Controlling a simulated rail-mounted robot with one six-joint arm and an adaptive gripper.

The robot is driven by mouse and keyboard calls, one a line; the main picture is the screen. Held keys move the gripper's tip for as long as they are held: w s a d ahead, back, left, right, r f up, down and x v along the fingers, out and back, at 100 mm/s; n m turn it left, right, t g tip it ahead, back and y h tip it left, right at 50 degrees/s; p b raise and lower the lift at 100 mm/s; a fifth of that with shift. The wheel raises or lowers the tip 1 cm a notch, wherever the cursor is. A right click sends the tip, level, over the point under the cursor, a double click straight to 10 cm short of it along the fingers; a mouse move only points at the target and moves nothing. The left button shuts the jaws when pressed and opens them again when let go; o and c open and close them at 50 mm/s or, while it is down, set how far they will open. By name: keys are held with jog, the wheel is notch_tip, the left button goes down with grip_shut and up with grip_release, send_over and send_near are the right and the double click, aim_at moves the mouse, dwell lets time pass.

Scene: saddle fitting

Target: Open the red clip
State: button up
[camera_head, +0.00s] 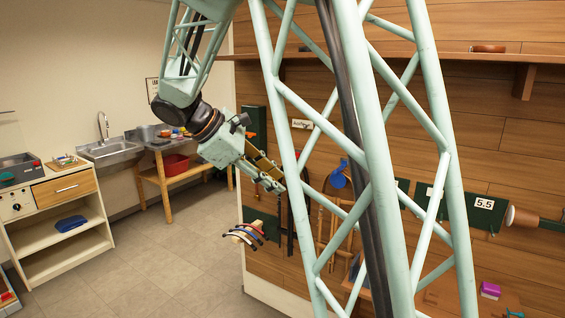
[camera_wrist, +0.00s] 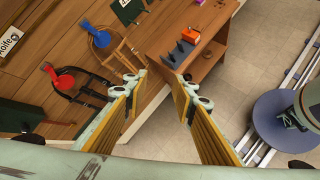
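The red clip (camera_wrist: 65,80) is on the wood-plank wall at the left of the wrist view, with dark straps hanging beside it. A blue clip (camera_wrist: 100,38) is above and to its right, with brown straps. My gripper (camera_wrist: 160,84) is open, with a wide gap between its yellow-sided fingers and nothing between them. The red clip lies left of the fingers in the picture, apart from them. In the head view my gripper (camera_head: 270,181) is beside the wall, and the blue clip (camera_head: 340,175) shows behind my lattice arm. I cannot clearly make out the red clip there.
A wooden cabinet (camera_wrist: 208,62) with an orange object (camera_wrist: 207,33) on top stands beyond the fingers. A rack with coloured bands (camera_head: 246,233) projects below my gripper in the head view. Open tiled floor (camera_head: 150,250) lies left of the wall.

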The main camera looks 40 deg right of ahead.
jog(key=w+d+f+n+h+p, duration=0.3)
jog(key=w+d+f, duration=0.1)
jog(key=w, duration=0.7)
jog(key=w+d+f+n+t+h+p, duration=0.1)
jog(key=w+d+f+n+h+p, duration=0.2)
jog(key=w+d, duration=0.3)
jog(key=w+d+f+n+h+p, duration=0.3)
jog(key=w+d+f+n, duration=0.1)
jog(key=w, duration=1.2)
jog(key=shift+w+d+f+n+t, duration=0.25)
jog(key=shift+d+f+n+t, duration=0.2)
jog(key=shift+d, duration=0.65)
jog(key=shift+d+r, duration=0.1)
jog(key=shift+r, duration=0.05)
jog(key=d+p, duration=0.1)
jog(key=d, duration=1.2)
jog(key=shift+d, duration=0.3)
jog(key=shift+c, duration=0.2)
grip_shut()
